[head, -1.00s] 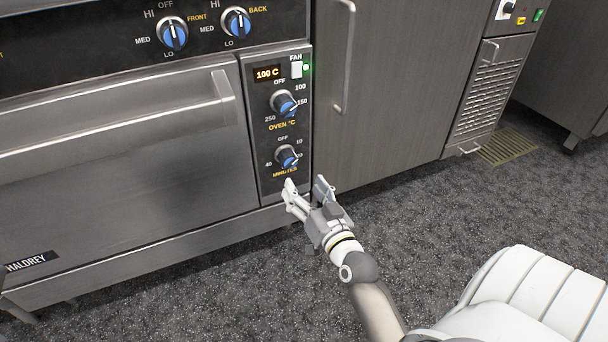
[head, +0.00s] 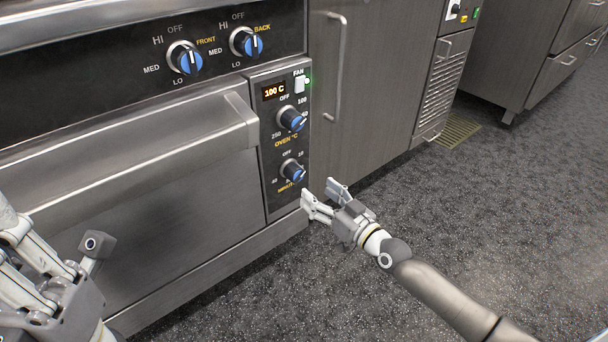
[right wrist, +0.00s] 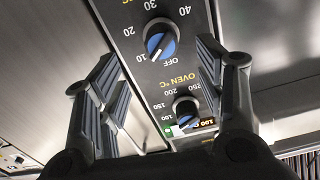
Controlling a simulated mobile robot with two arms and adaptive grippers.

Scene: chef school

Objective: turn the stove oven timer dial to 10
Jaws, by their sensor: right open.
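The timer dial (head: 292,170) is the blue-and-black lower knob on the oven's side panel, marked MINUTES. In the right wrist view the timer dial (right wrist: 161,38) appears upside down, its white pointer line between OFF and 10, nearer the 10. My right gripper (head: 322,193) is open and empty, below and right of the dial, apart from it in the head view. In the right wrist view its fingers (right wrist: 155,95) spread on either side of the panel, with nothing between them held. My left gripper (head: 50,230) is at the lower left, its fingers apart and empty.
The oven temperature dial (head: 291,119) sits just above the timer, under a display reading 100 C (head: 274,91). Two burner knobs (head: 186,58) are higher up. The oven door handle (head: 150,150) juts out at left. Floor (head: 480,230) at right is clear.

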